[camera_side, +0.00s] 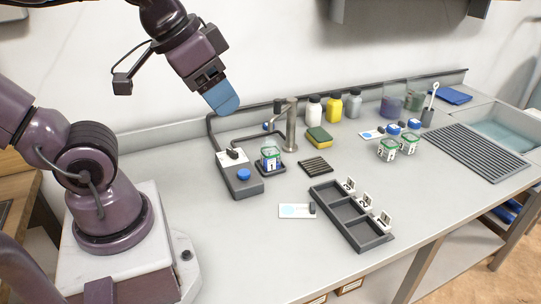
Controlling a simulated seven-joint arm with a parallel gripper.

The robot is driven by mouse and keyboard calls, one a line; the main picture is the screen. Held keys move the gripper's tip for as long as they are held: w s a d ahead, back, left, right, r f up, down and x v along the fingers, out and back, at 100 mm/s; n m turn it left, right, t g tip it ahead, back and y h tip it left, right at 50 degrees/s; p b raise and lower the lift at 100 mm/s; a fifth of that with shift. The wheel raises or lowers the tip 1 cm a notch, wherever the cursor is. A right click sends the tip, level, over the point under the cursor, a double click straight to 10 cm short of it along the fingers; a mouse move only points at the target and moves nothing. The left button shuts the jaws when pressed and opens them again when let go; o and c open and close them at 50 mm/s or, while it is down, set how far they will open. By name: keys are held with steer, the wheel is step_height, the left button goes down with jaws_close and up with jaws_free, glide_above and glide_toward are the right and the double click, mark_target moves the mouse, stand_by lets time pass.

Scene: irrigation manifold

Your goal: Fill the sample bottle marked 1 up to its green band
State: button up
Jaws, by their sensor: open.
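The sample bottle marked 1 (270,160) stands upright on a small dark pad (272,170). It is clear with a green band near its top and a numbered label; its liquid level is too small to tell. A metal tap (291,128) stands just behind and right of it. A grey control box (231,161) with a blue button (243,174) and a dark lever or knob (233,153) is at its left. My gripper (223,103), with blue fingers, is open and high above the counter, left of the tap, apart from everything. The gap between its fingers is hidden.
Two more green-banded bottles (388,149) (409,143) stand at right. A dark three-compartment tray (341,208) with number cards is in front, apparently empty. A white card (297,211), dark grate (316,166), sponge (319,137) and back-row bottles (334,108) surround the tap. The front left counter is clear.

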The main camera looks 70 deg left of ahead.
jaws_close()
stand_by(1.5)
